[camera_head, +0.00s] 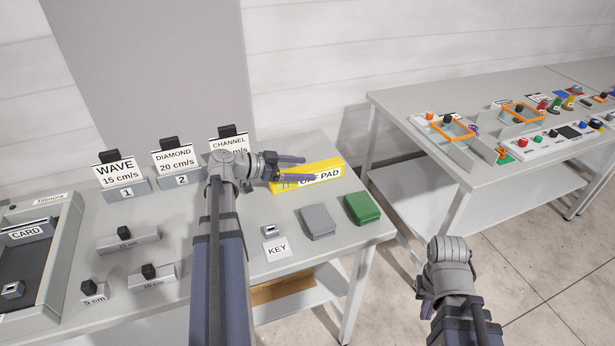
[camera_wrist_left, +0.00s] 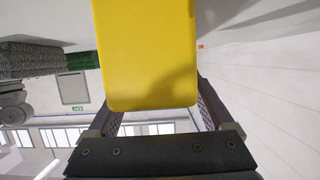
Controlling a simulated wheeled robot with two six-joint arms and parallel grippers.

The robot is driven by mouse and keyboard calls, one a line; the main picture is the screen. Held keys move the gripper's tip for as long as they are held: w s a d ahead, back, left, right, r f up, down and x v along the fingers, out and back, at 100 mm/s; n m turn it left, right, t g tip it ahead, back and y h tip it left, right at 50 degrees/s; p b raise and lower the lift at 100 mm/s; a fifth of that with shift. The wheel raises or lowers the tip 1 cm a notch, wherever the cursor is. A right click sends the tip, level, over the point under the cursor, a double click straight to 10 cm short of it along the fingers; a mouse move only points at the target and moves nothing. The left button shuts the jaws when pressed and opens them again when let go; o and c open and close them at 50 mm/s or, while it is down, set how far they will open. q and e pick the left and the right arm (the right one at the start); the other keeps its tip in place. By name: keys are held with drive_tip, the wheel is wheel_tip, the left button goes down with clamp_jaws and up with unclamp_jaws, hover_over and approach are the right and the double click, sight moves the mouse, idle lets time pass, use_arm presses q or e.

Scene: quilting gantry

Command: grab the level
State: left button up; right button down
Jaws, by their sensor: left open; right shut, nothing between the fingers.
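The level is a yellow bar (camera_head: 322,169) lying near the back right of the near table, with a white OFF PAD label at its front. My left gripper (camera_head: 303,168) is open at its left end, fingers pointing right. In the left wrist view the yellow bar (camera_wrist_left: 148,55) lies between the two open fingers, with its near end close to the palm; I cannot tell whether the fingers touch it. My right gripper (camera_head: 427,309) is shut and empty at the lower right, in front of the gap between the tables, and mostly hidden by its wrist.
Black-knobbed WAVE (camera_head: 118,174), DIAMOND (camera_head: 176,160) and CHANNEL (camera_head: 229,143) blocks stand left of my left gripper. A grey pad (camera_head: 317,222), a green pad (camera_head: 361,208) and a KEY card (camera_head: 277,249) lie in front. Another table (camera_head: 400,110) with controls stands right.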

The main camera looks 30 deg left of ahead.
use_arm(q)
drive_tip(key=shift+x, duration=1.1)
clamp_jaws()
